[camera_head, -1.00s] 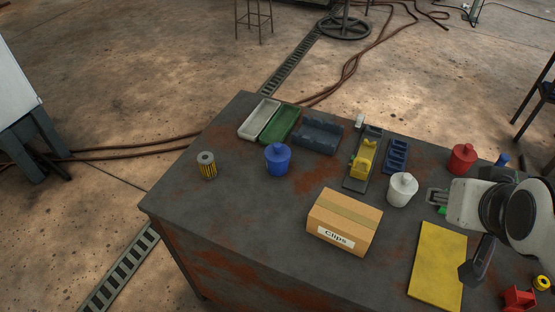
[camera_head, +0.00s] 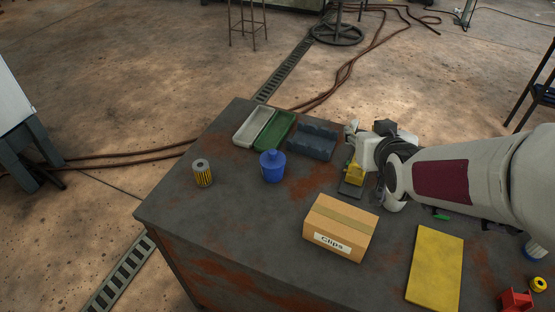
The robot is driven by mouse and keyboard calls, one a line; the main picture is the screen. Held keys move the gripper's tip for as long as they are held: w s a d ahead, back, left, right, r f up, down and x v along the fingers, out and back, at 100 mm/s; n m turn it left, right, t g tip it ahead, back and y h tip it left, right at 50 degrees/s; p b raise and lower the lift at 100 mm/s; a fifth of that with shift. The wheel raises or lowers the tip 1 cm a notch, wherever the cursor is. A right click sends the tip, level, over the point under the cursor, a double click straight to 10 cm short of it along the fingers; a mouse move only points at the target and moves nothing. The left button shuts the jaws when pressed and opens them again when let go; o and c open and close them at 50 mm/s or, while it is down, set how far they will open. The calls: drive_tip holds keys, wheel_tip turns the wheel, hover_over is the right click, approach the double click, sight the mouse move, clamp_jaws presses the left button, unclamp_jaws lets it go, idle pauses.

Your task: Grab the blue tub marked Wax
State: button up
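A blue lidded tub (camera_head: 272,168) stands upright on the worn dark table, left of the middle. No Wax marking can be read on it from here. My gripper (camera_head: 361,149) is at the end of my arm, which reaches in from the right. It is above the yellow-and-dark device, to the right of the blue tub and clearly apart from it. My wrist and the small size of the picture hide the fingers, so I cannot tell how they stand.
A cardboard box marked Clips (camera_head: 341,229) stands front right of the tub. A green tray (camera_head: 274,131) and a dark blue holder (camera_head: 312,142) lie behind. Bare table (camera_head: 240,215) is in front.

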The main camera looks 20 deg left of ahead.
drive_tip(key=w+a+f+n+y, duration=0.25)
drive_tip(key=a+f, duration=0.25)
drive_tip(key=a, duration=0.6)
drive_tip(key=y, duration=0.4)
hover_over(274, 157)
drive_tip(key=d, duration=0.2)
drive_tip(key=shift+n, duration=0.45)
drive_tip(key=f, duration=0.4)
drive_tip(key=shift+s+d+f, duration=0.1)
drive_tip(key=shift+s+f, duration=0.2)
drive_tip(key=shift+s, duration=0.1)
drive_tip(key=shift+s+a+f, duration=0.2)
drive_tip(key=shift+a+f, duration=0.05)
drive_tip(key=shift+a, duration=0.25)
drive_tip(key=shift+f, duration=1.2)
drive_tip(key=shift+f, duration=2.25)
drive_tip(key=shift+x, duration=1.5)
drive_tip(key=shift+c, duration=0.4)
